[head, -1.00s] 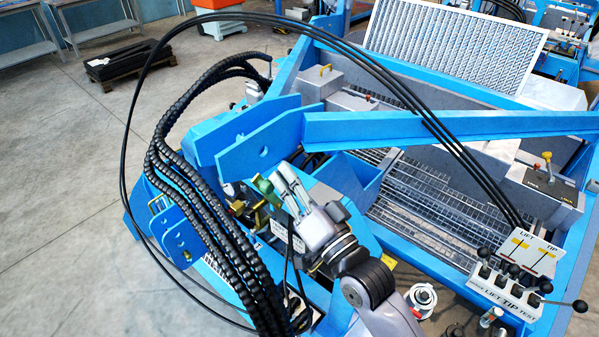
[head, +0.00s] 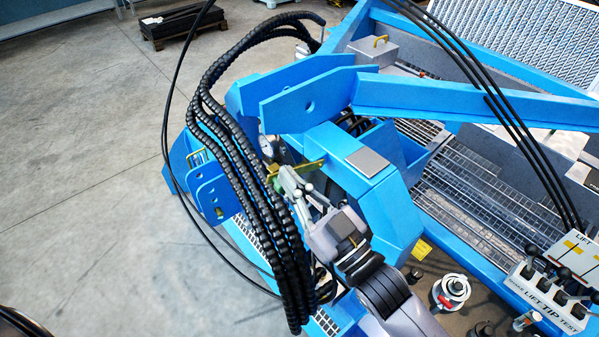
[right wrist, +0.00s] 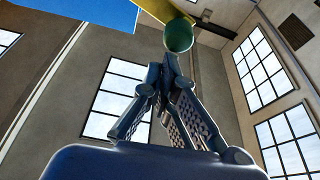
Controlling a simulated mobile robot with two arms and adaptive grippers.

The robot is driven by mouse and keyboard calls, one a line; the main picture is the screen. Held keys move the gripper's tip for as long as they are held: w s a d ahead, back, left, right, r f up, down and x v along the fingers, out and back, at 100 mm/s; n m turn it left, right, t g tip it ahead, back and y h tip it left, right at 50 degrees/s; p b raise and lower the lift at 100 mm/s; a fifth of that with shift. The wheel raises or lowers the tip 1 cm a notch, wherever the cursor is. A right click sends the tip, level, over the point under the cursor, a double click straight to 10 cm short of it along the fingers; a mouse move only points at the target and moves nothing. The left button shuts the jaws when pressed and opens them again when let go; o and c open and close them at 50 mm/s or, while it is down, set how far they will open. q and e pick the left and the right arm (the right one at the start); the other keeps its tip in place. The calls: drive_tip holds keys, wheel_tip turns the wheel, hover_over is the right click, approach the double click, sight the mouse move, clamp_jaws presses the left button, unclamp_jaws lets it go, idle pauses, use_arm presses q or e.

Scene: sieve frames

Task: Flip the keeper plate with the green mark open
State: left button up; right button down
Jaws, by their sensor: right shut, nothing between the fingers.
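A brass-coloured keeper plate (head: 305,167) with a green part (head: 272,172) at its left end shows in the head view, in front of the blue arm bracket. My right gripper (head: 284,176) is shut and empty, its fingertips right at the plate. In the right wrist view, the green round mark (right wrist: 178,36) is just beyond the closed fingertips (right wrist: 166,66). A yellowish strip of the plate (right wrist: 162,9) runs behind it. Whether the fingertips touch the green mark I cannot tell. My left gripper is not in view.
Black ribbed hoses (head: 262,200) hang close to the left of my right gripper. A blue housing (head: 365,190) stands to its right, and a blue beam (head: 470,100) crosses above. A lever panel (head: 550,290) is at the lower right.

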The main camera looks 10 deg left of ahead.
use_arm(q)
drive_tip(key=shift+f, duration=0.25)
use_arm(e)
drive_tip(key=shift+s+a+f+n, duration=0.1)
drive_tip(key=shift+s+f+n, duration=0.1)
drive_tip(key=shift+f+n, duration=0.25)
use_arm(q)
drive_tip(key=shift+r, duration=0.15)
